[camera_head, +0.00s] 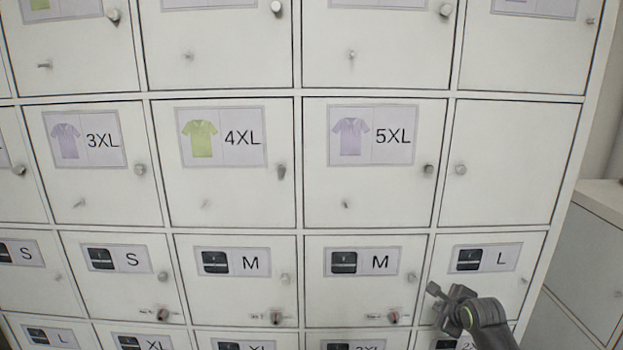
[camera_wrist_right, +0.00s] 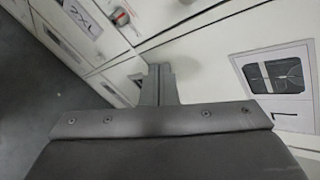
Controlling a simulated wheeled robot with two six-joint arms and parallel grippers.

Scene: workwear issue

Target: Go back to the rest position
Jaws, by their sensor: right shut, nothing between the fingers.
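My right gripper (camera_head: 440,295) is at the lower right of the head view, in front of the lower lockers near the L door (camera_head: 483,297). It is shut and empty. In the right wrist view its closed fingers (camera_wrist_right: 158,85) point toward the white locker fronts, with nothing between them. My left gripper is not in view in either picture.
A wall of white lockers fills the head view. Shirt labels mark the 3XL (camera_head: 100,190), 4XL (camera_head: 235,195) and 5XL (camera_head: 375,195) doors; all visible doors look shut. Knobs stick out from them. A grey-white cabinet (camera_head: 590,255) stands at the right.

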